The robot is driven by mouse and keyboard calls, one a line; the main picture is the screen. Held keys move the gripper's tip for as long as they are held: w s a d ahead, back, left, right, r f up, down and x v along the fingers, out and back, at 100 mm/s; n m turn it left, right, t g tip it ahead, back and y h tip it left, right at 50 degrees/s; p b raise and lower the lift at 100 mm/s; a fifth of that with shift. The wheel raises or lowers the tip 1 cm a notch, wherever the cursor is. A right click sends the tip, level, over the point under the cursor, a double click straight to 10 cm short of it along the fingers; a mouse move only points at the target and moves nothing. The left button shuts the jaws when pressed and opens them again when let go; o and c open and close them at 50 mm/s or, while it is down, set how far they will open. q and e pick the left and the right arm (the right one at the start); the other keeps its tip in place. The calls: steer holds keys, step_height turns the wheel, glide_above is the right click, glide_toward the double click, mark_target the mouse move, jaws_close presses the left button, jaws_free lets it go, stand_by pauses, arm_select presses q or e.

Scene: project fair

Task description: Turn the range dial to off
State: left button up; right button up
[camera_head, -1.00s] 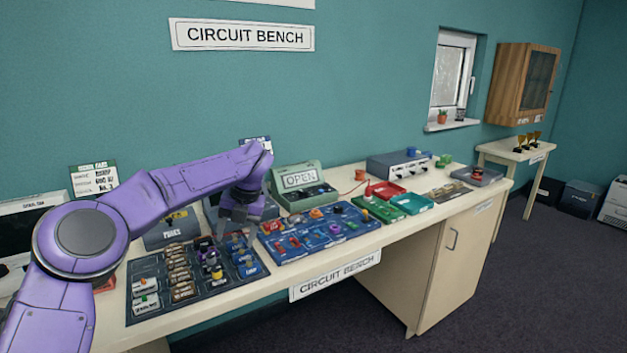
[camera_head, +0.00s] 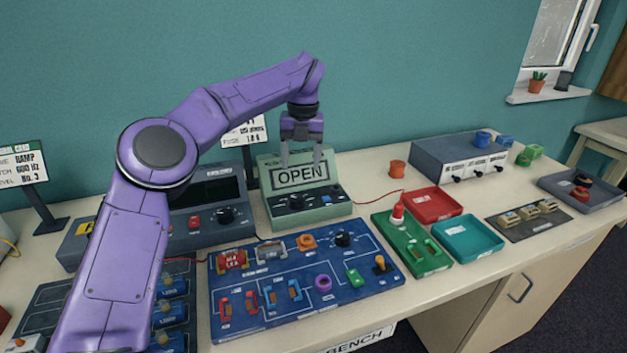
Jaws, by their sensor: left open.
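A green meter (camera_head: 262,172) stands on the bench with its display reading OPEN. Its sloped lower panel carries a large dark dial (camera_head: 296,202) at the left and smaller controls to the right. I take this dial as the range dial; its pointer setting is too small to read. My left gripper (camera_head: 302,163) points down, open and empty. Its fingertips overlap the top of the display in the picture, above the dial and apart from it. My right gripper is not in view.
A grey unit (camera_head: 207,192) with another dark knob (camera_head: 226,214) stands left of the meter. A blue circuit board (camera_head: 300,310) with several parts lies in front. Small bare bench strips lie between.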

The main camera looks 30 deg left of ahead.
arm_select(q)
glide_above(297, 197)
steer(key=f, duration=0.3)
steer(key=s+f, duration=0.1)
steer(key=f, duration=0.1)
steer(key=shift+d+f+b, duration=0.2)
steer(key=shift+f+b, duration=0.1)
steer(key=shift+f, duration=0.05)
steer(key=f, duration=0.2)
steer(key=w+f, duration=0.1)
steer(key=f, duration=0.1)
steer(key=shift+w+f, duration=0.1)
steer(key=shift+w, duration=0.1)
steer(key=shift+s, duration=0.35)
steer(key=shift+w+a, duration=0.1)
steer(key=c, duration=1.1)
